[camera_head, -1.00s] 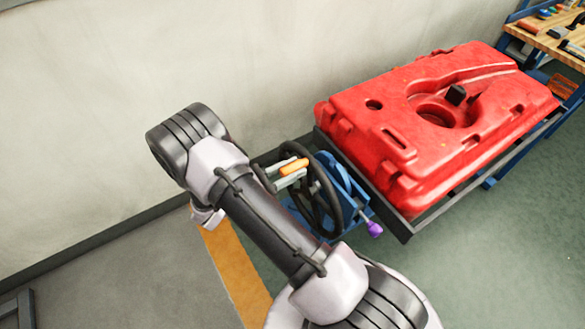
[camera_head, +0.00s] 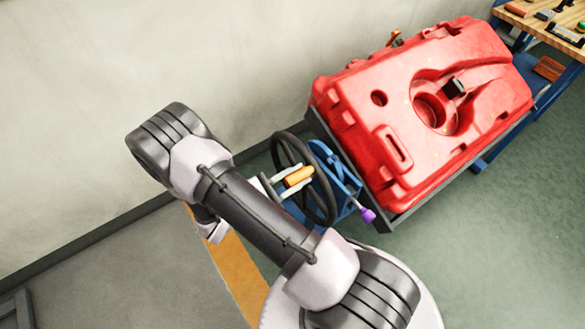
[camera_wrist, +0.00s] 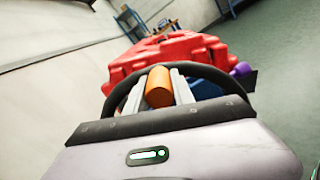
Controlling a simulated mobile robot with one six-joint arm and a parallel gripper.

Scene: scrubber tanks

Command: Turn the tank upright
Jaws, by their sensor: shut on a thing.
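The red tank (camera_head: 400,110) lies on a dark-framed blue stand, tilted, with its top face turned partly toward the camera. It also shows behind the wheel in the wrist view (camera_wrist: 190,47). A black handwheel (camera_head: 320,205) is on the near end of the stand, with an orange handle (camera_head: 299,176). My gripper (camera_head: 290,182) is shut on the orange handle, which sits between the two fingers in the wrist view (camera_wrist: 159,88). A lever with a purple knob (camera_head: 367,215) is on the stand beside the wheel.
A workbench (camera_head: 560,38) with tools stands at the upper right, near the tank's far end. A pale wall (camera_head: 130,70) runs behind the stand. The green floor (camera_head: 500,240) at the right is clear.

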